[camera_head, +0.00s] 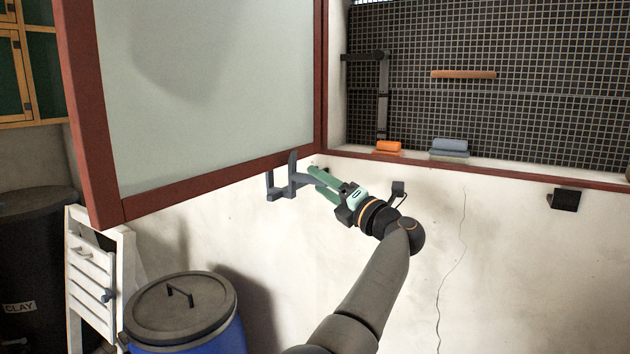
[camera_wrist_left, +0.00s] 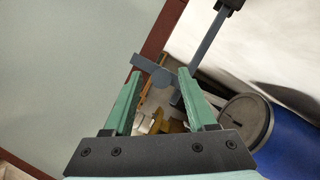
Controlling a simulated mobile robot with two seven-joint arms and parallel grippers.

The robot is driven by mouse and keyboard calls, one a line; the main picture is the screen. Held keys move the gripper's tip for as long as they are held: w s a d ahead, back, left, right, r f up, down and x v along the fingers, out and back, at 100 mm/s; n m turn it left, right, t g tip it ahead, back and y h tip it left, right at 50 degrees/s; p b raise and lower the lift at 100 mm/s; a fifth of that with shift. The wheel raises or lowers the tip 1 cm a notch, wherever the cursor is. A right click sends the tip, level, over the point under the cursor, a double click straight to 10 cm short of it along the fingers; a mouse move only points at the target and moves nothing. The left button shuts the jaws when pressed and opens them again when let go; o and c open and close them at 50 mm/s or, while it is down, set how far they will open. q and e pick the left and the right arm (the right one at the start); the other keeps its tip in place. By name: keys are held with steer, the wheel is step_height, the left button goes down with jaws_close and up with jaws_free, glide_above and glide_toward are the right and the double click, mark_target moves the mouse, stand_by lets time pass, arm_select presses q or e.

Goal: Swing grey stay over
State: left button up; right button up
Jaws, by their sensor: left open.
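The grey stay (camera_head: 300,180) has a forked end in the head view, close to the lower red frame of the swung-out pane (camera_head: 215,180). My left gripper (camera_head: 318,182) is open, with its green fingers at the stay's end. In the left wrist view the grey stay (camera_wrist_left: 207,52) runs down from a dark block, and its wider end lies across the gap ahead of the open left gripper (camera_wrist_left: 160,75). I cannot tell whether the fingers touch it. Part of the stay is hidden behind my gripper in the head view. My right gripper is not in view.
A blue barrel with a grey lid (camera_head: 180,305) and a white slatted piece (camera_head: 92,275) stand at lower left. An orange block (camera_head: 388,147) and a blue-grey block (camera_head: 450,147) sit on the sill.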

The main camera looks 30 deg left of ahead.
arm_select(q)
steer(key=v, duration=1)
steer(key=shift+a, duration=0.1)
